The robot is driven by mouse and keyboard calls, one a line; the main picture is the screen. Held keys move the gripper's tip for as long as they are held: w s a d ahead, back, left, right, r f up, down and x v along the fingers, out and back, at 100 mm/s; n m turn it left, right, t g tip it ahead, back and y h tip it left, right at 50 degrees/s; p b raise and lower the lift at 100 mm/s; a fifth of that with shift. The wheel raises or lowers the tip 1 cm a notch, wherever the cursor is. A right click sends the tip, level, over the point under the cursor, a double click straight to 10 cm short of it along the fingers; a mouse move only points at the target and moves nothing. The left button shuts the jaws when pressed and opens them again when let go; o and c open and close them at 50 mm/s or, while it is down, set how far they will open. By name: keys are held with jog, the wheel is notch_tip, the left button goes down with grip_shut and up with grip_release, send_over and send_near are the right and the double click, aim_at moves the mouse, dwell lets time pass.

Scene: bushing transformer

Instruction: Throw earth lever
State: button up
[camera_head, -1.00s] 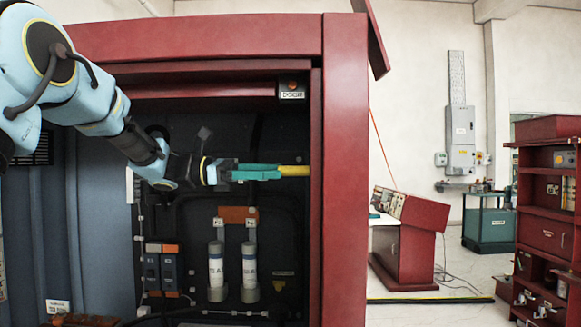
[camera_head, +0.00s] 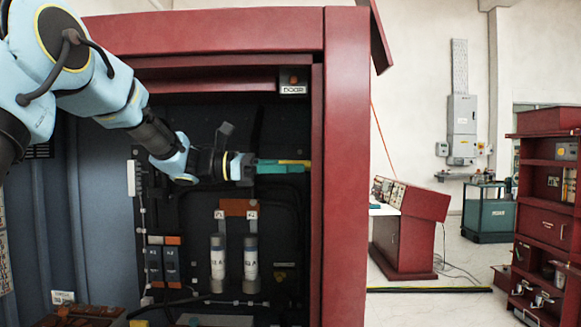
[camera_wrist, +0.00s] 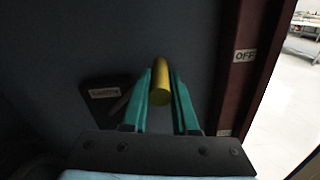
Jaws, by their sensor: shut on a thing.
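The earth lever shows as a yellow rod-like handle (camera_head: 294,162) near the right inner side of the open red cabinet. An "OFF" label (camera_wrist: 245,56) is on the dark red frame to the right of the handle in the wrist view.
The red cabinet frame (camera_head: 345,180) stands close to the right of my gripper. Below it are two pale cylinders (camera_head: 218,262) under an orange bracket (camera_head: 238,208), and breaker-like blocks (camera_head: 163,265) at left. A red console (camera_head: 408,235) stands outside.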

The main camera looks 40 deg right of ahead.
grip_shut()
dwell(0.9)
